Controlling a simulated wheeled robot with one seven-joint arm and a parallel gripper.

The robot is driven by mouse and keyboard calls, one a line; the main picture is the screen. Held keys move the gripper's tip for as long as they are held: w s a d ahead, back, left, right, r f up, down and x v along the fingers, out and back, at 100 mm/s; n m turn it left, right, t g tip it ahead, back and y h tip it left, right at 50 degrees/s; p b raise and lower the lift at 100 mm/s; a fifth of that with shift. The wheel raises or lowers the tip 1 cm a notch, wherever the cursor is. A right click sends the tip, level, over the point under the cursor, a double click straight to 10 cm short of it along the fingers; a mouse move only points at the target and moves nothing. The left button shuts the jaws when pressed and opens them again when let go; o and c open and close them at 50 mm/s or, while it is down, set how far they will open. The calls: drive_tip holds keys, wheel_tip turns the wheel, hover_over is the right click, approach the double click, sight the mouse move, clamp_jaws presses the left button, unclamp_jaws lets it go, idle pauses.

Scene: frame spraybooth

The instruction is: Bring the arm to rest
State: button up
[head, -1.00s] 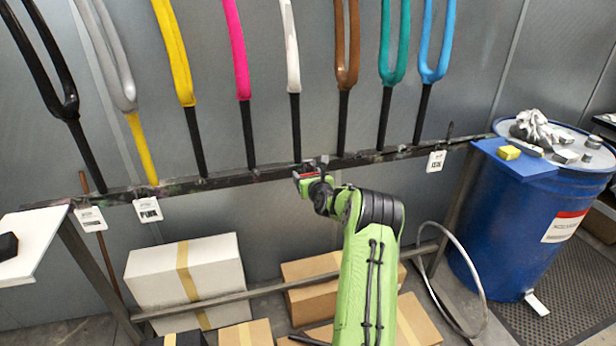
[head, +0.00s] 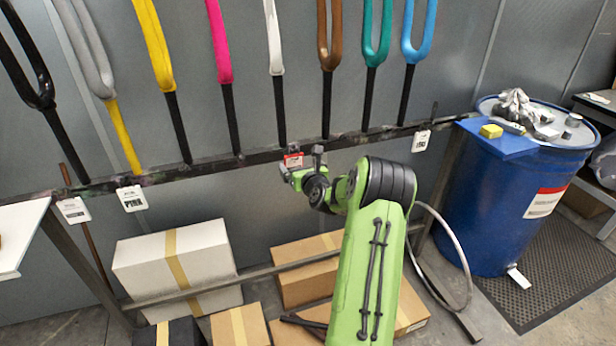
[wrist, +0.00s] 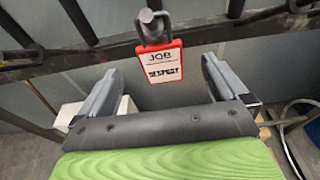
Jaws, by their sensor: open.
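My gripper (wrist: 158,95) is open in the wrist view, its two grey fingers spread wide with nothing held between them. A red-framed tag (wrist: 163,62) reading "JOB" hangs by a dark loop from the rack rail, beyond and between the fingertips. The tag (head: 293,160) also shows in the head view, at the rail near the end of my green arm. In the head view my gripper points toward the rail and its fingers are hard to make out. I cannot tell whether the fingers touch the rail.
The dark rail (head: 250,158) holds several coloured forks upright. White tags (head: 132,198) hang on it at left and right. Cardboard boxes (head: 175,265) stand on the floor below. A blue barrel (head: 490,205) with a yellow sponge (head: 491,131) on its board stands at right.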

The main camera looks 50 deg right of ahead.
drive_tip(key=v, duration=0.9)
drive_tip(key=shift+w, duration=0.1)
drive_tip(key=w+a+r+n+g+y, duration=0.1)
drive_tip(key=a+r+n+y, duration=0.15)
drive_tip(key=a+n, duration=0.85)
drive_tip(key=w+a+r+n+g+y, duration=0.15)
drive_tip(key=a+n+y, duration=0.25)
drive_tip(key=a+n, duration=0.65)
drive_tip(key=s+a+r+n+g, duration=0.3)
drive_tip(key=s+a+n, duration=0.8)
drive_tip(key=a, duration=0.2)
drive_tip(key=s+a+n+g+y, duration=0.1)
drive_tip(key=s+a+n+g, duration=0.1)
drive_tip(key=s+n, duration=0.7)
drive_tip(key=s+a, duration=0.1)
drive_tip(key=s, duration=0.3)
drive_tip(key=shift+s, duration=0.4)
